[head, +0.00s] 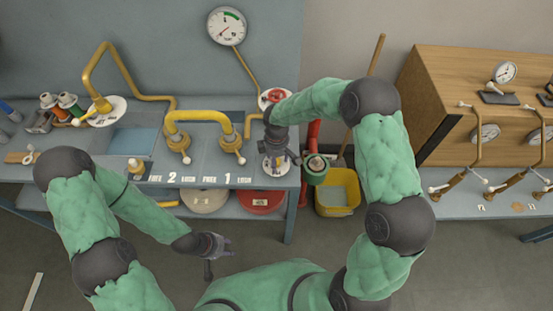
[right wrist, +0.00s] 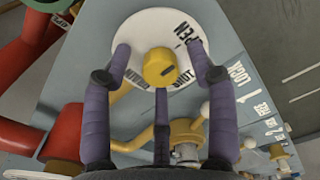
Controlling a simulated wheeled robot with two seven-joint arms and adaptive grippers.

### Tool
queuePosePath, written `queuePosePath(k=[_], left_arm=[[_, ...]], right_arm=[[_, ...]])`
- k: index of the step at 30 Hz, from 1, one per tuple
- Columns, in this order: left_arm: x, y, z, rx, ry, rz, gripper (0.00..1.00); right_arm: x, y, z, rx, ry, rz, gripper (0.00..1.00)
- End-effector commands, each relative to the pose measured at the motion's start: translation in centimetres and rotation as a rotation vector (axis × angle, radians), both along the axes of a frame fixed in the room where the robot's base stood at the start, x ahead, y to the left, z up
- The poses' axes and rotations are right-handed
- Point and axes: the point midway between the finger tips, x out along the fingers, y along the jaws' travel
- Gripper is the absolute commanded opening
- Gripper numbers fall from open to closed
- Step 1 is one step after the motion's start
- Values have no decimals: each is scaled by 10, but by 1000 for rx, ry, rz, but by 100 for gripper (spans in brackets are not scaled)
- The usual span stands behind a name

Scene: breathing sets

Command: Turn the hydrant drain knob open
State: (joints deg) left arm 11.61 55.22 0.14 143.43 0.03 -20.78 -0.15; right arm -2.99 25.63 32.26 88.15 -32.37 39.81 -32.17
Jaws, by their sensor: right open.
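The drain knob (right wrist: 159,67) is a round yellow knob on a white disc (right wrist: 148,24) lettered OPEN and SHUT in the right wrist view. My right gripper (right wrist: 160,56) is open, with two purple fingers on either side of the knob and a third below it. Gaps show between the fingers and the knob; I cannot tell how far above it they are. In the head view, the right gripper (head: 283,152) hangs over the bench's right end and partly hides the white disc (head: 273,165). My left gripper (head: 213,246) hangs low in front of the bench; its finger opening is unclear.
A red pipe with a green fitting (head: 316,172) stands close right of the right gripper. A yellow bucket (head: 337,192) is below it. A yellow bent pipe (head: 197,116) and small valves stand left on the bench (head: 228,160). A wooden gauge cabinet (head: 437,75) is far right.

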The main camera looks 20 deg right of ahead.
Motion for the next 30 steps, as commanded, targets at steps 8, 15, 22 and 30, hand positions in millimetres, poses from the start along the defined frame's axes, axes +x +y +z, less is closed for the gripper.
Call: queuePosePath(k=[8,15,22,30], left_arm=[[0,0,0,0,0,0,40],[0,0,0,0,0,0,40],[0,0,0,0,0,0,40],[0,0,0,0,0,0,40]], right_arm=[[2,0,22,0,-6,-1,58],[2,0,70,1,-6,-1,58],[1,0,105,0,-1,0,58],[0,0,120,0,0,0,58]])
